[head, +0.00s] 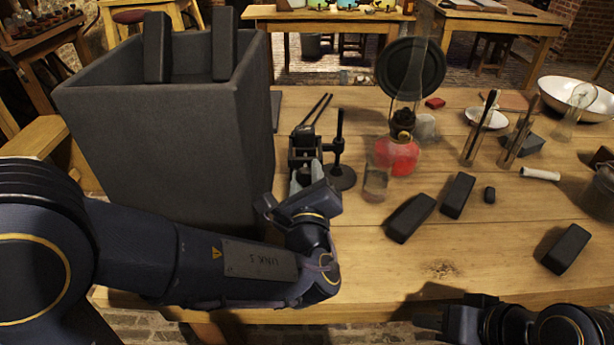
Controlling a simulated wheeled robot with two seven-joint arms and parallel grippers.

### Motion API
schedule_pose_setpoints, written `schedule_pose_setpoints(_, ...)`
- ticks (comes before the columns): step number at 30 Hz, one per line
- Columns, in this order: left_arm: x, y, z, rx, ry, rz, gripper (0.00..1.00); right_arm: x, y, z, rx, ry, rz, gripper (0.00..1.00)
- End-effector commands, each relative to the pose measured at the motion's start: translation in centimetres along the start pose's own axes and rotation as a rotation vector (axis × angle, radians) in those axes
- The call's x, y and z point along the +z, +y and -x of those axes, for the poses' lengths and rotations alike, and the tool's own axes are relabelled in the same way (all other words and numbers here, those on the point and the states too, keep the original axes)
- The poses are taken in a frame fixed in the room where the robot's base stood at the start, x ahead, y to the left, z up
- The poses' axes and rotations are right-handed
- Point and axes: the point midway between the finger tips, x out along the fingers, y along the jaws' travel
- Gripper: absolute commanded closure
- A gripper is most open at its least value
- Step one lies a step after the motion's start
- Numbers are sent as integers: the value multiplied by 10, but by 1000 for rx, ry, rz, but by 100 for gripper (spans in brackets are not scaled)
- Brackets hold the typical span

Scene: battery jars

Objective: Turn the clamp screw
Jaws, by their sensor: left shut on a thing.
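A small dark metal clamp (303,152) stands on the wooden table, just right of the big dark box, with two thin rods rising from it. My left gripper (298,186) is at the near side of the clamp, shut on the clamp screw, which the gripper mostly hides. My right gripper (432,316) is low at the table's front edge, apart from everything. Its fingers are dark and I cannot tell whether they are open.
A tall dark box (165,140) holding upright slabs stands left of the clamp. A small black stand (341,175) and a red oil lamp (398,155) are close on its right. Dark blocks (410,218) lie right of centre. The front middle of the table is clear.

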Motion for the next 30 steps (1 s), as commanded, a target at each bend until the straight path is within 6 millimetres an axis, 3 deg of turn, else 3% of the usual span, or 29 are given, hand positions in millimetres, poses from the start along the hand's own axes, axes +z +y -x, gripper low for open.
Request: schedule_pose_setpoints(30, 2, 2, 1, -1, 6, -972, 92, -18, -17, 37, 0, 0, 0, 64)
